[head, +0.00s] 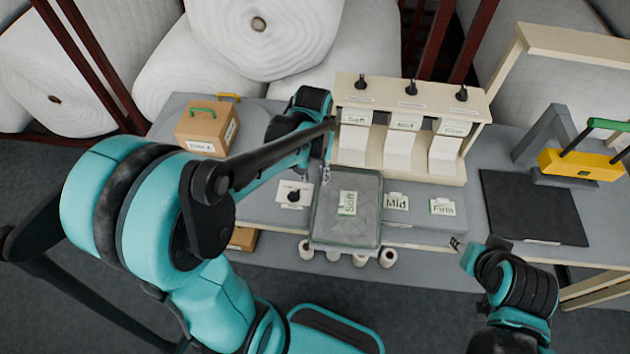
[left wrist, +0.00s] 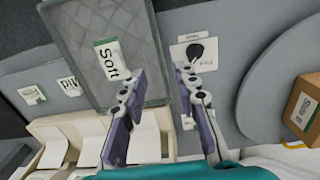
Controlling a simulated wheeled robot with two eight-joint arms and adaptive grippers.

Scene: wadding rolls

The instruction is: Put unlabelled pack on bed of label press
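A grey quilted pack (head: 335,232) lies flat at the front middle of the bench, with a white-and-green "Soft" card showing on it. I cannot tell whether the card is fixed. The pack also shows in the left wrist view (left wrist: 85,25). My left gripper (head: 326,172) is above the pack's back left edge; its two fingers (left wrist: 160,78) are apart with nothing between them. The likely label press (head: 580,164), yellow with a green handle, stands at the right, with a dark flat plate (head: 535,205) in front of it.
A cream dispenser (head: 400,92) with several knobs and paper strips stands behind the pack. "Mid" (head: 397,202) and "Firm" (head: 442,207) cards are right of the pack. A dial (head: 294,195) is left of it. A cardboard box (head: 207,130) with a green handle stands back left.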

